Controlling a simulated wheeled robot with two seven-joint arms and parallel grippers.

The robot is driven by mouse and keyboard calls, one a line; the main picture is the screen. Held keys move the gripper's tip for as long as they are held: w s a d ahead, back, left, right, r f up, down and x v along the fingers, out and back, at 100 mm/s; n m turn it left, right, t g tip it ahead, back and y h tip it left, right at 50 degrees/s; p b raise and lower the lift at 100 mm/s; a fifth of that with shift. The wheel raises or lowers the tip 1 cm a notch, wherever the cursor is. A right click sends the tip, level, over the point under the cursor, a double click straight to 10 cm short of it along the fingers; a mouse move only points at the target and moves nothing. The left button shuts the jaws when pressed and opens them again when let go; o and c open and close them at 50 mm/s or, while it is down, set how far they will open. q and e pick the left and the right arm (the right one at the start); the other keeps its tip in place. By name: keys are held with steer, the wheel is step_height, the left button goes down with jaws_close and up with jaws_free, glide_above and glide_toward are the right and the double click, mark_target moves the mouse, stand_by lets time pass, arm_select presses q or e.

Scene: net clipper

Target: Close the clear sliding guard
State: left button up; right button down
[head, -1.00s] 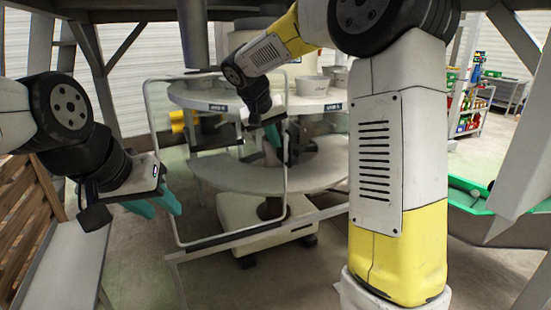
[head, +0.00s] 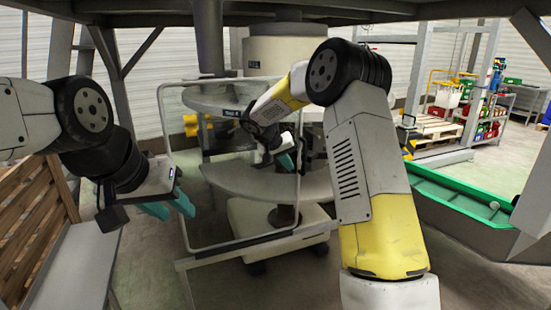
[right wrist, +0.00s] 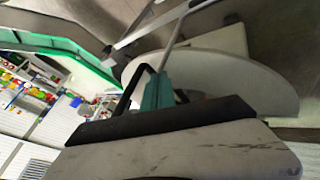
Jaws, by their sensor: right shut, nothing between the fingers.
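The clear sliding guard (head: 179,220) is an upright see-through panel in a light grey rounded frame, in front of the round-shelved machine in the head view. Its right upright stands near the middle of the picture. My right gripper (head: 287,162) is shut and empty at that upright, about mid-height; whether it touches the frame is unclear. In the right wrist view, its teal fingers (right wrist: 156,92) are together beside a pale bar and a dark bar. My left gripper (head: 170,210) hangs to the left of the guard, its teal fingers apart and empty.
The machine has round grey shelves (head: 255,182) behind the guard. A rail (head: 215,257) runs under the guard. A wooden slatted panel (head: 35,205) is at left. A green-edged conveyor (head: 460,198) is at right. Posts of an overhead structure stand around.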

steer(key=shift+d+r, duration=0.15)
steer(key=shift+d, duration=1.25)
